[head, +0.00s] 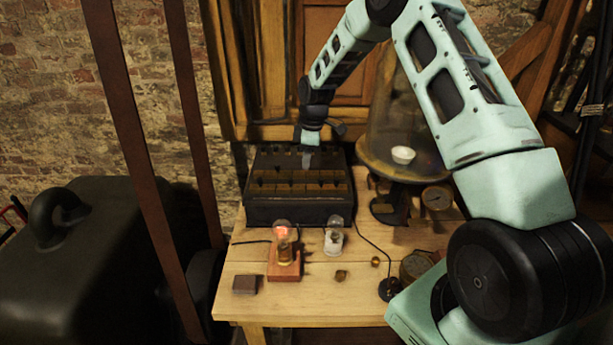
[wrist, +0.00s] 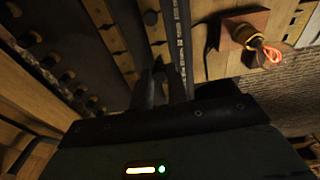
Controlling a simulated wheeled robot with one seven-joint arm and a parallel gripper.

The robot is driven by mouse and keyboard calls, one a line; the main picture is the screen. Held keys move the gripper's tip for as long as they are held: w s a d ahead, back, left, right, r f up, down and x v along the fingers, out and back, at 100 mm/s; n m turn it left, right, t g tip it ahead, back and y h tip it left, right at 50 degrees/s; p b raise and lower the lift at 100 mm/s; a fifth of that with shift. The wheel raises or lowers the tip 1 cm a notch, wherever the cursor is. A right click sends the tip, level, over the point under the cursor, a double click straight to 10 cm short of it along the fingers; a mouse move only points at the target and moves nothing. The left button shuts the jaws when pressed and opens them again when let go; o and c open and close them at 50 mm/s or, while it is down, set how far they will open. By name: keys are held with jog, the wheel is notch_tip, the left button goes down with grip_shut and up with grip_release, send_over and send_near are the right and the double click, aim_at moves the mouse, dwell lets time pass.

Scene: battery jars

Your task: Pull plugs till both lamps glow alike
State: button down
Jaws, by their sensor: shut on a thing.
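The dark plug box (head: 298,212) stands at the back of the table, with rows of brass blocks and dark plugs on top. My gripper (head: 307,160) points down at the back part of the box top. In the wrist view its fingers (wrist: 166,86) are close together over the box, shut on a plug that they mostly hide. The left lamp (head: 282,229), on a reddish wooden base (head: 285,270), glows red; its filament (wrist: 272,53) shows orange in the wrist view. The right lamp (head: 335,222), on a pale base, shows no clear glow.
A dark small block (head: 247,284) lies at the table's front left. Small brass pieces (head: 341,275) lie on the front. Wires cross the tabletop.

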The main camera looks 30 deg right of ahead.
notch_tip(320, 180, up, 3)
jog(key=shift+f, duration=0.15)
jog(key=shift+w+d+f+m+h+p, duration=0.1)
jog(key=shift+w+d+f+m+p, duration=0.65)
jog(key=shift+w+f+m, duration=0.3)
jog(key=shift+w+d+f+m+h+p, duration=0.1)
jog(key=shift+w+d+f+m+p, duration=0.6)
jog(key=shift+w+f+m, duration=0.3)
jog(key=shift+w+d+f+m+h+p, duration=0.1)
jog(key=shift+w+d+f+m+p, duration=0.65)
jog(key=shift+w+f+m, duration=0.3)
jog(key=shift+a, duration=0.1)
jog(key=shift+f+b, duration=1.35)
jog(key=shift+f, duration=0.05)
jog(key=c, duration=1.3)
grip_release()
